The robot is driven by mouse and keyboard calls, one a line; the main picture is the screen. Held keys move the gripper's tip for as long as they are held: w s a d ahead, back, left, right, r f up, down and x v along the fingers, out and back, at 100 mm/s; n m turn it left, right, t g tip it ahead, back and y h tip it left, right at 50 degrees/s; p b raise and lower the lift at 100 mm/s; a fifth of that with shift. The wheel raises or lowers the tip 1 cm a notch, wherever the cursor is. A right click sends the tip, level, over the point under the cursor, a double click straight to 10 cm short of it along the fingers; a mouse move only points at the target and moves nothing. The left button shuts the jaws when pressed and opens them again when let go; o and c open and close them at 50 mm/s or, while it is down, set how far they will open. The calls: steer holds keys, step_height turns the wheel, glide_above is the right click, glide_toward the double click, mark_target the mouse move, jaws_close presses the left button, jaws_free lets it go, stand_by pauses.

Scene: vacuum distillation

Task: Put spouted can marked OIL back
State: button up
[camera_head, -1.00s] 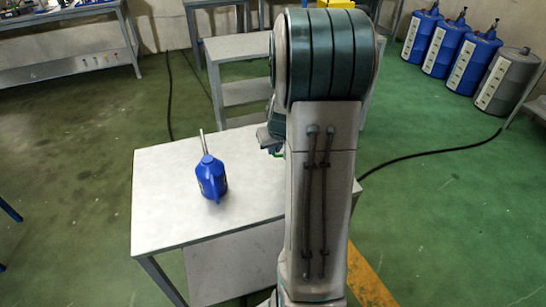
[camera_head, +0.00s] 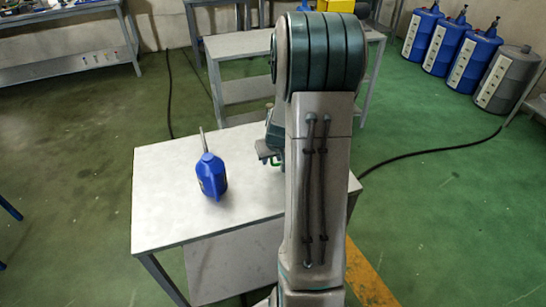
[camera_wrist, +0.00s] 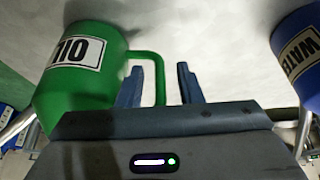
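The green spouted can marked OIL (camera_wrist: 75,75) is at the left of the wrist view, its label upside down there. Its green handle reaches between the two fingers of my gripper (camera_wrist: 160,88), with gaps showing on both sides, so the gripper looks open around the handle. In the head view only a small green piece (camera_head: 277,160) shows beside my gripper (camera_head: 265,156), over the right part of the table; my arm hides the rest. I cannot tell whether the can rests on the tabletop.
A blue spouted can (camera_head: 212,176) stands on the pale table (camera_head: 165,215); its WATER label shows at the right of the wrist view (camera_wrist: 300,55). A shelved grey table (camera_head: 235,45) stands behind. Large blue containers (camera_head: 440,45) line the back right. The tabletop's left side is clear.

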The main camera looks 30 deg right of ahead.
steer(key=shift+s+r, duration=0.15)
steer(key=shift+r, duration=0.35)
steer(key=v, duration=1.1)
steer(key=s+a+r+n, duration=0.1)
steer(key=s+a+r, duration=0.1)
steer(key=s+a, duration=0.6)
steer(key=s+a+r+n+g+y, duration=0.1)
steer(key=s+a+r, duration=0.1)
steer(key=s+a, duration=0.6)
steer(key=a, duration=0.4)
steer(key=shift+a+r+g, duration=0.2)
steer(key=shift+r+g, duration=0.1)
steer(key=shift+r, duration=0.05)
steer(key=shift+w+d, duration=0.1)
steer(key=shift+d, duration=0.05)
